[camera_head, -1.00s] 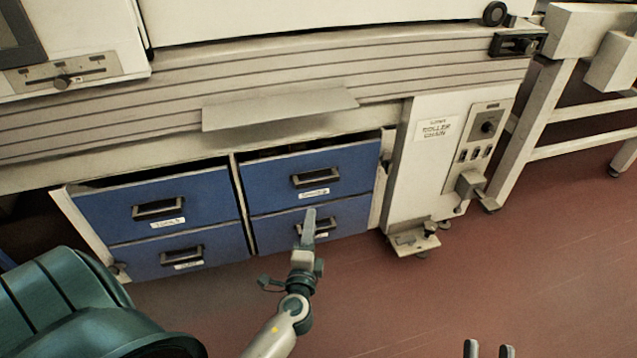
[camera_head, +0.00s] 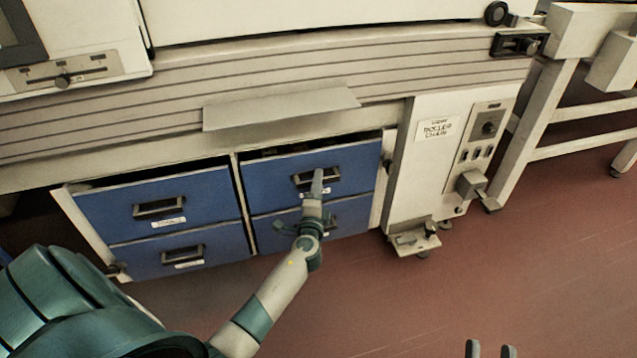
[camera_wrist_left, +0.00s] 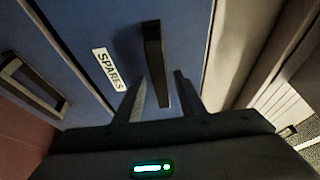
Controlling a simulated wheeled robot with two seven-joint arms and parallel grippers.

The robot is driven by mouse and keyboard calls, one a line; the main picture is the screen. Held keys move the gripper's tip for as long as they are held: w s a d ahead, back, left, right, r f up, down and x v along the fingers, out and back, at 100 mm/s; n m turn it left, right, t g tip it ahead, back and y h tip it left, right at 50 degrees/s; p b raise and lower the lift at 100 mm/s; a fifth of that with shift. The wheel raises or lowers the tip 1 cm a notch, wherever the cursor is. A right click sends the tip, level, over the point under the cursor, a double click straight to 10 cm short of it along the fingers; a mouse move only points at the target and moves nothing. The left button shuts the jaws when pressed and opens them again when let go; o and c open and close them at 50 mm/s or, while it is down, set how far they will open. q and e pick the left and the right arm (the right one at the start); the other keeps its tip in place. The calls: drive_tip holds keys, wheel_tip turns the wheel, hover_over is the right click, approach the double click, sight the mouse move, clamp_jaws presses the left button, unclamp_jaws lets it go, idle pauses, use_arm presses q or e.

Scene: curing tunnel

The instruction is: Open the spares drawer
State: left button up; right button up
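The spares drawer (camera_head: 356,168) is the blue upper right drawer of the cabinet. Its front looks level with its neighbours, so it appears shut. Its dark bar handle (camera_wrist_left: 155,55) and white SPARES label (camera_wrist_left: 108,68) show in the left wrist view. My left gripper (camera_head: 317,180) is at this handle. In the left wrist view my left gripper (camera_wrist_left: 160,90) is open, with one finger on each side of the handle; I cannot tell whether they touch it. My right gripper (camera_head: 490,350) shows only its two fingertips, apart and empty, at the bottom edge.
Other blue drawers sit at upper left (camera_head: 190,197), lower left (camera_head: 215,245) and lower right (camera_head: 345,220). A grey metal flap (camera_head: 280,108) juts out above the drawers. A white control cabinet (camera_head: 425,175) stands to the right. The red floor in front is clear.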

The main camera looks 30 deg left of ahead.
use_arm(q)
drive_tip(key=shift+w+a, duration=0.35)
drive_tip(key=shift+w, duration=0.3)
use_arm(e)
drive_tip(key=shift+s+a+r, duration=0.15)
drive_tip(key=shift+s+r, duration=0.1)
drive_tip(key=shift+r, duration=0.05)
use_arm(q)
clamp_jaws()
use_arm(e)
drive_tip(key=shift+f, duration=0.1)
